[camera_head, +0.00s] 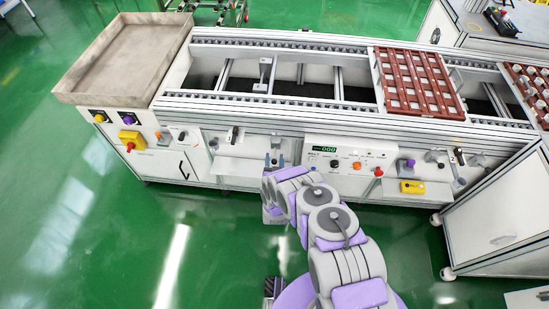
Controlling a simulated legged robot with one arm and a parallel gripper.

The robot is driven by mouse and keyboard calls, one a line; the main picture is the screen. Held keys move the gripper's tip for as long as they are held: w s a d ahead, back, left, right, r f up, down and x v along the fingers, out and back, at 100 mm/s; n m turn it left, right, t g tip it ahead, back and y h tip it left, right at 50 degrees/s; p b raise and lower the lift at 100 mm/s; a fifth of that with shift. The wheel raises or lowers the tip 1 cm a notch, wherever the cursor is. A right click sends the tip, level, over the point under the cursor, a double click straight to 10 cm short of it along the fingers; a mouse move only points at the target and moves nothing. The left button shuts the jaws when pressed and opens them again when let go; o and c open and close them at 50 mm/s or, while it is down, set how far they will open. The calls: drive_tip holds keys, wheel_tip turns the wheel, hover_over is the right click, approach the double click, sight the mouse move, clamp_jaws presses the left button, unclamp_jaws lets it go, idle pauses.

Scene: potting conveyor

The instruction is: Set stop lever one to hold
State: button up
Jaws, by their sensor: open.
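A small upright lever (235,134) with a dark and yellow marking stands on the front panel of the conveyor, left of centre. A similar lever (458,157) stands on the right part of the panel. The numbers and hold marks are too small to read, so I cannot tell for sure which is stop lever one. My gripper (274,160) is open and empty in front of the panel, to the right of the left lever and apart from it. My arm reaches up from the lower right and hides part of the panel's lower front.
A control panel with a green display (324,149) and buttons lies right of my gripper. A yellow box with a red button (131,141) is at the left. A reddish-brown tray (420,84) sits on the conveyor. A white cabinet (500,215) stands at right. Green floor is clear at left.

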drive_tip(key=shift+w, duration=0.7)
drive_tip(key=shift+c, duration=0.4)
clamp_jaws()
